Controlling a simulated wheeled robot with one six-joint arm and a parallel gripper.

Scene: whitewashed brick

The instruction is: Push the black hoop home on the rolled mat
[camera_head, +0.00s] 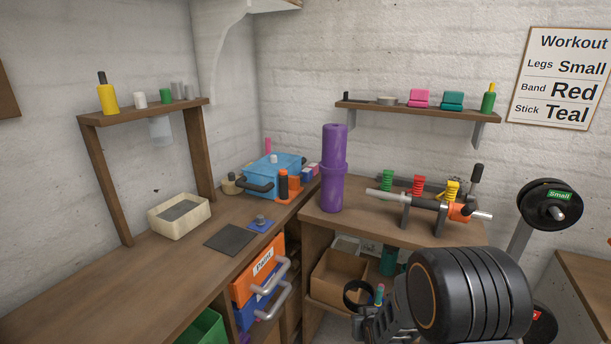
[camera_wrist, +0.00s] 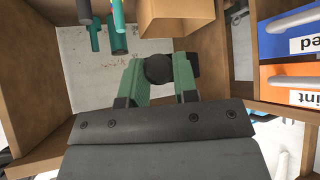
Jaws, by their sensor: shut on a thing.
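The purple rolled mat (camera_head: 333,165) stands upright on the right wooden bench in the head view. The mat does not show in the wrist view.
A bar rack (camera_head: 425,203) with coloured spring clips stands right of the mat. A cardboard box (camera_head: 335,278) sits on the shelf below the bench. Drawers (camera_head: 258,272) with protruding handles are left. A wall shelf (camera_head: 420,109) hangs above. The bench front beside the mat is clear.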

